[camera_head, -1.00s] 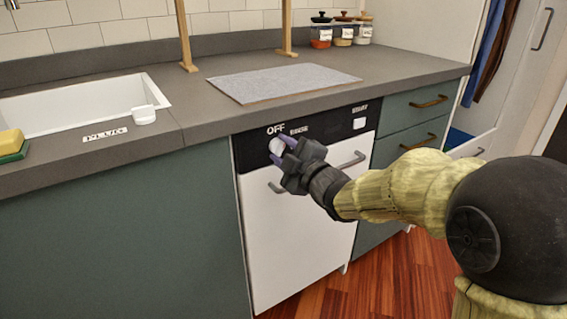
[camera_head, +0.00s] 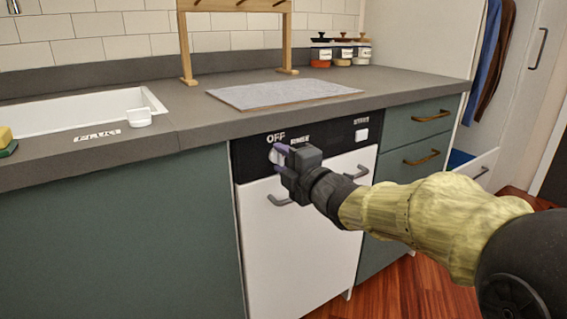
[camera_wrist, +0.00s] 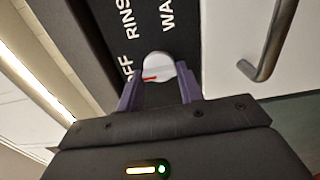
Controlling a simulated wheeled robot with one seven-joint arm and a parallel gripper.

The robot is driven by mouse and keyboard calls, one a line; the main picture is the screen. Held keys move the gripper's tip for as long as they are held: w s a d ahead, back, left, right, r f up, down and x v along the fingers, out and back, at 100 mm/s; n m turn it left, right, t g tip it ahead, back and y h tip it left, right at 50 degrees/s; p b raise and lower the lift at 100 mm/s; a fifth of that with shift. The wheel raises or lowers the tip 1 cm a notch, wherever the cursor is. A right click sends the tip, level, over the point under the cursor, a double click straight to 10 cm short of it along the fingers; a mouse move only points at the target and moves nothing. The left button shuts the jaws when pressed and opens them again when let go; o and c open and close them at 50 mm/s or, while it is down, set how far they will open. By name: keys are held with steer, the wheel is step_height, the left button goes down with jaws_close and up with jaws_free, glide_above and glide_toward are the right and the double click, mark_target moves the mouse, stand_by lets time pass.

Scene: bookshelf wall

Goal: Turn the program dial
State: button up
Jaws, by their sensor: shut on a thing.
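The program dial (camera_head: 275,156) is a round white knob on the black panel (camera_head: 312,136) of the white-fronted dishwasher (camera_head: 300,225). In the wrist view the dial (camera_wrist: 158,66) shows a red pointer mark, and the words beside it read partly as "FF", "RINS" and "WA". The head view shows "OFF" above the dial. My gripper (camera_head: 281,157) is at the panel with its purple fingers on either side of the dial, shut on it. In the wrist view the fingertips (camera_wrist: 159,84) hide the dial's lower sides.
The dishwasher's bar handle (camera_head: 279,201) is just below my gripper and partly hidden by it. A white button (camera_head: 361,134) is at the panel's right. The countertop (camera_head: 190,115) overhangs above, with a grey mat (camera_head: 282,93) and a sink (camera_head: 75,113).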

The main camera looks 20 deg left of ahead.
steer(key=o, duration=1)
steer(key=shift+s, duration=0.1)
steer(key=p+v, duration=0.4)
steer(key=v, duration=1.3)
steer(key=shift+s+d+p, duration=0.1)
steer(key=shift+s+p, duration=0.05)
steer(key=shift+p, duration=0.2)
